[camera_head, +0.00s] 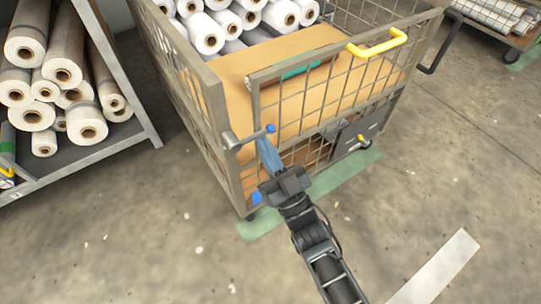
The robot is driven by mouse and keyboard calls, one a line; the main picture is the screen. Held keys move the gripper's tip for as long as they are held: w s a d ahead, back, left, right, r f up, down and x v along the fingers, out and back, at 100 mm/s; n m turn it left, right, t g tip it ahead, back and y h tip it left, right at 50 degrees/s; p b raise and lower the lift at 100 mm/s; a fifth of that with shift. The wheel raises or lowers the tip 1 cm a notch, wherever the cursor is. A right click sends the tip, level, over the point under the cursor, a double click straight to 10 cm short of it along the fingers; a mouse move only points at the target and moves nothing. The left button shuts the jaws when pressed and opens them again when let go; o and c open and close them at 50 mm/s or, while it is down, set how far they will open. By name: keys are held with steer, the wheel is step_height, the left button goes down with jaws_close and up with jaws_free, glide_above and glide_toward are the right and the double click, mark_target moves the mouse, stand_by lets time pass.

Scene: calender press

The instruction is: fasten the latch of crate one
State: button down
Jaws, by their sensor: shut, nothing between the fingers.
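A wire-mesh crate (222,115) on wheels stands in front of me; no number is readable on it. Its front has a mesh panel with a grey top rail (300,61) and a yellow handle (377,45). Near the crate's front left post, a grey bar with a round end and a blue knob (271,129) sticks out to the right; it looks like the latch. My gripper (262,141) is shut and empty, its bluish fingers pointing up just below the knob. I cannot tell whether they touch it. The gripper hides part of the lower mesh behind it.
White rolls (205,33) lie in the back of the crate. A rack of rolls (50,75) stands at the left. A lower yellow-tipped handle (362,141) is on the crate's front right.

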mark_target(257, 134)
steer(key=shift+d+r+n+g+y, duration=0.1)
steer(key=shift+r+n+g+y, duration=0.2)
steer(key=shift+n, duration=0.35)
steer(key=shift+r+n+g+y, duration=0.1)
steer(key=shift+n+g+y, duration=0.1)
steer(key=shift+n+y, duration=0.35)
steer(key=r+n+g+y+p, duration=0.1)
steer(key=r+n+g+p, duration=0.1)
steer(key=n, duration=0.3)
steer(key=r+n+g+y+p, duration=0.1)
steer(key=r+n+g+p, duration=0.1)
steer(key=n+g, duration=0.3)
steer(key=a+r+n+g+y+p, duration=0.1)
steer(key=n+g+p, duration=0.2)
steer(key=n, duration=0.3)
steer(key=shift+s+r+y+p, duration=0.25)
steer(key=shift+r+p, duration=0.15)
steer(key=shift+p, duration=0.2)
steer(key=n+p, duration=0.1)
steer(key=n+g+p, duration=0.1)
steer(key=a+n+g+h+p, duration=0.1)
steer(key=n, duration=0.1)
steer(key=shift+s+r, duration=0.15)
steer(key=shift+s, duration=0.2)
steer(key=shift+d, duration=0.1)
